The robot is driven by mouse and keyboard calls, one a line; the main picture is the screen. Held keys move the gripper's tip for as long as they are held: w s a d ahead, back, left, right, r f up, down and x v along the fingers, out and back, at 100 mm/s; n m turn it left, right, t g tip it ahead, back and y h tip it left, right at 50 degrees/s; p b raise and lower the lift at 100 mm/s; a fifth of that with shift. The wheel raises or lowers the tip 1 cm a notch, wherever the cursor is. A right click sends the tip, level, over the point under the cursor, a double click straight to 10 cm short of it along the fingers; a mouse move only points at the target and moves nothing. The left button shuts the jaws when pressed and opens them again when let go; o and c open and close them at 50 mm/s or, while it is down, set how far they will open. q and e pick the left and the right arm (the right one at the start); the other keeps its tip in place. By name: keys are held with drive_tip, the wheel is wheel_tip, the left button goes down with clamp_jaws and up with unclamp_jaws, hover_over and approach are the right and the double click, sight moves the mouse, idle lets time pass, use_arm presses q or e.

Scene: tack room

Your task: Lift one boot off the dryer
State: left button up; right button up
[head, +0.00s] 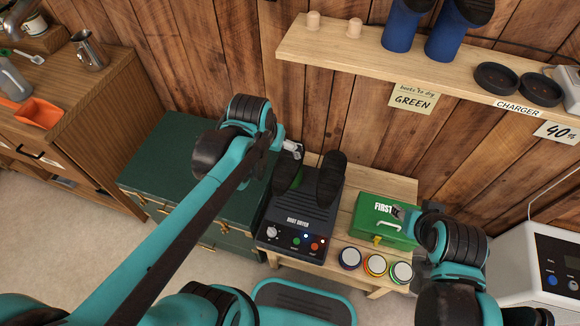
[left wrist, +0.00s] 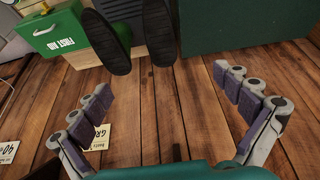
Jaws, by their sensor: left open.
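The boot dryer (head: 296,219) is a dark box with knobs and lights, standing on a low wooden bench. Two boots sit on it with their dark soles turned up. The right boot (head: 331,178) shows clearly; the left boot (head: 286,176) is partly behind my left gripper, with a bit of green beside it. In the left wrist view, the soles (left wrist: 106,42) and (left wrist: 158,32) lie ahead of the fingers. My left gripper (head: 293,150) is open and empty near the boots, its fingers spread wide (left wrist: 163,80). My right gripper (head: 398,212) is by the first aid box, its fingers too small to judge.
The green first aid box (head: 377,222) and several round tins (head: 374,265) are right of the dryer. A dark green cabinet (head: 160,160) stands left. The wall shelf (head: 390,72) above holds blue boot-like items (head: 403,28); a sign below reads GREEN (head: 412,98).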

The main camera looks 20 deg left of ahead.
use_arm(q)
drive_tip(key=w+f+g, duration=0.1)
drive_tip(key=w+f, duration=0.2)
drive_tip(key=w, duration=0.4)
drive_tip(key=g+p, duration=0.2)
drive_tip(key=g, duration=0.1)
hover_over(291, 157)
drive_tip(key=f, duration=1.2)
drive_tip(key=shift+s+a+f, duration=0.15)
drive_tip(key=shift+s+f, duration=0.05)
drive_tip(key=shift+f, duration=0.2)
drive_tip(key=shift+g, duration=0.4)
drive_tip(key=f, duration=0.6)
drive_tip(key=shift+w+f, duration=0.15)
drive_tip(key=shift+w, duration=0.2)
wheel_tip(291, 157, down, 6)
drive_tip(key=b, duration=0.3)
drive_tip(key=shift+r, duration=0.25)
drive_tip(key=shift+s+r, duration=0.1)
drive_tip(key=c, duration=2)
